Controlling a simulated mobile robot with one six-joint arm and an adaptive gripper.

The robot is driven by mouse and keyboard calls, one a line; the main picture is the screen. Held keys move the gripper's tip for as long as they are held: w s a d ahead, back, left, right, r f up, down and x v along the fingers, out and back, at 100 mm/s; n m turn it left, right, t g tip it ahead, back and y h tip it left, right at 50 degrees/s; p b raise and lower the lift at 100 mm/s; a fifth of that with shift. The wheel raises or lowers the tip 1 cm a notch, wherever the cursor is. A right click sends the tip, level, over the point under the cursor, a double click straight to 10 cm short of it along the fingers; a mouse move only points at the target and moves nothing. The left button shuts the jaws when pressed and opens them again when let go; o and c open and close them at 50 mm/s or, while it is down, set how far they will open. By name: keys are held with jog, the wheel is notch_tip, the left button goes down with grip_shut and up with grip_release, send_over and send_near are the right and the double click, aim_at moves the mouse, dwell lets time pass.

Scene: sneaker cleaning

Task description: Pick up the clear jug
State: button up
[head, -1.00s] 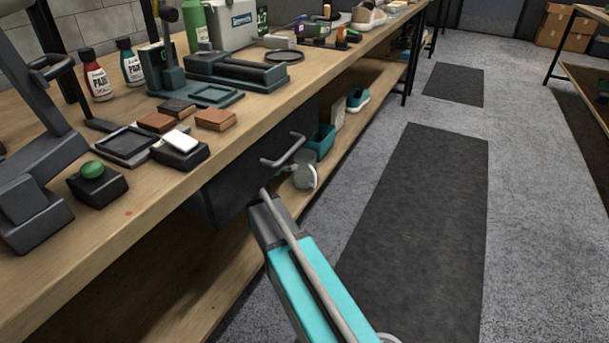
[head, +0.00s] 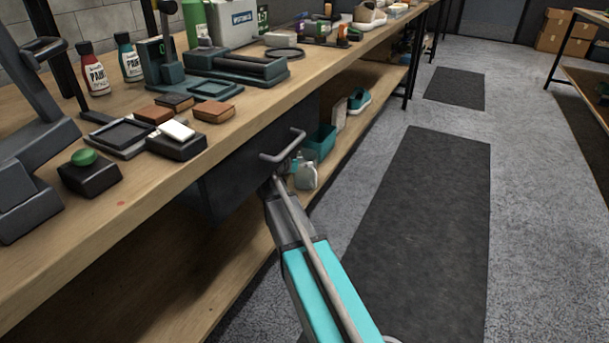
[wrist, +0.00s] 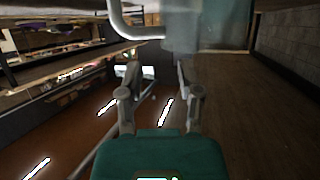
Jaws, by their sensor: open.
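The clear jug (head: 306,176) is a small, pale, see-through container on the lower shelf under the bench, just past the dark drawer. My gripper (head: 277,182) is in front of the drawer, left of the jug in the head view, and its fingers are hard to make out there. In the wrist view my gripper (wrist: 156,72) has its two fingers spread apart, with nothing clearly held between them. A blurred, bluish see-through shape (wrist: 195,28) fills the top of the wrist view; I cannot tell whether it is the jug.
A teal bin (head: 321,141) stands behind the jug on the shelf. Blocks, paint bottles and tools crowd the benchtop (head: 150,205).

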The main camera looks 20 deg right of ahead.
aim_at(308, 172)
jog(key=b+x, duration=0.1)
jog(key=x, duration=0.3)
jog(key=shift+w+a+f+b, duration=0.1)
jog(key=shift+w+b, duration=0.1)
jog(key=shift+b, duration=0.15)
jog(key=shift+w+d+f, duration=0.15)
jog(key=shift+d, duration=0.4)
grip_shut()
